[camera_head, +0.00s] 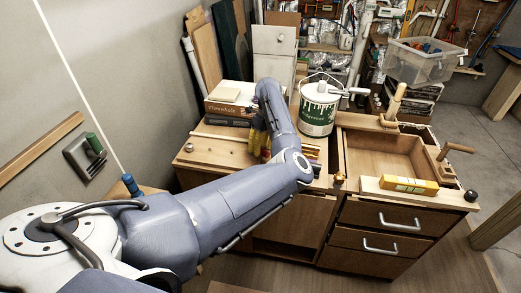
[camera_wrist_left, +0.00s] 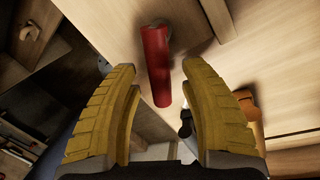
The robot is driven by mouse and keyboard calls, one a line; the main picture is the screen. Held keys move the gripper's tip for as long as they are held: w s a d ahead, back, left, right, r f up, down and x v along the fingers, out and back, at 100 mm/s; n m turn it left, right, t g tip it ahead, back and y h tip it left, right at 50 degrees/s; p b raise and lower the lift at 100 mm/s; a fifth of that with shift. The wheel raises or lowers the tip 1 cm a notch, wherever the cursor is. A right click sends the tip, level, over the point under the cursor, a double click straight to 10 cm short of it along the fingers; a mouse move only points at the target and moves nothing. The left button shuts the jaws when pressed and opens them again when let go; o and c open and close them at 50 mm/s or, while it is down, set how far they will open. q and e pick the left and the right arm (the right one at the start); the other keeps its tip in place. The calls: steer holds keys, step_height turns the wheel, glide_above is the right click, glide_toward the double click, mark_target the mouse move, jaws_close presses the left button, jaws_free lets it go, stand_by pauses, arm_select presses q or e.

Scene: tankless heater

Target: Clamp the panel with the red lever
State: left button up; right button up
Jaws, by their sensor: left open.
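The red lever (camera_wrist_left: 155,65) shows in the left wrist view as a red cylindrical handle on or in front of pale wood. My left gripper (camera_wrist_left: 158,78) is open, with its yellow fingers on either side of the lever's lower part in that view; I see no clear contact. A pale wooden panel (camera_wrist_left: 105,25) lies behind the lever; I cannot tell whether it is the one to clamp. In the head view my left gripper (camera_head: 261,146) is over the workbench's left part, partly behind my arm. The red lever is not discernible there. My right gripper is not in view.
A paint can (camera_head: 317,110) stands just right of my left forearm. Boxes or books (camera_head: 229,103) lie behind my left gripper. The workbench (camera_head: 328,245) has an open recessed tray (camera_head: 385,157) at right, with a yellow box (camera_head: 408,185) on its front edge.

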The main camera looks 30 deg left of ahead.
arm_select(q)
steer(key=shift+s+f, duration=0.1)
steer(key=shift+f, duration=0.3)
jaws_close()
stand_by(0.4)
